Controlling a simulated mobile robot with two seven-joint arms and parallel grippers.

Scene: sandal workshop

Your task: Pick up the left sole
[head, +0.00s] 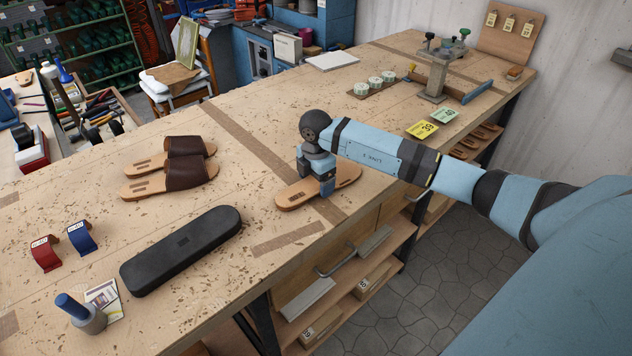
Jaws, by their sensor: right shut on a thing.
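A tan sole (293,196) lies near the front edge of the workbench, pointing away to the right. My right gripper (326,187) reaches down over its middle and is shut on it. The fingers hide part of the sole's middle, and both ends show on either side. The sole appears to rest on or very close to the bench top; I cannot tell if there is a gap. I cannot tell from its outline whether it is a left or a right one. My left gripper is not in view.
A black elongated case (180,250) and a pair of brown-strapped sandals (185,178) lie to the left. The bench (280,130) behind the sole is clear.

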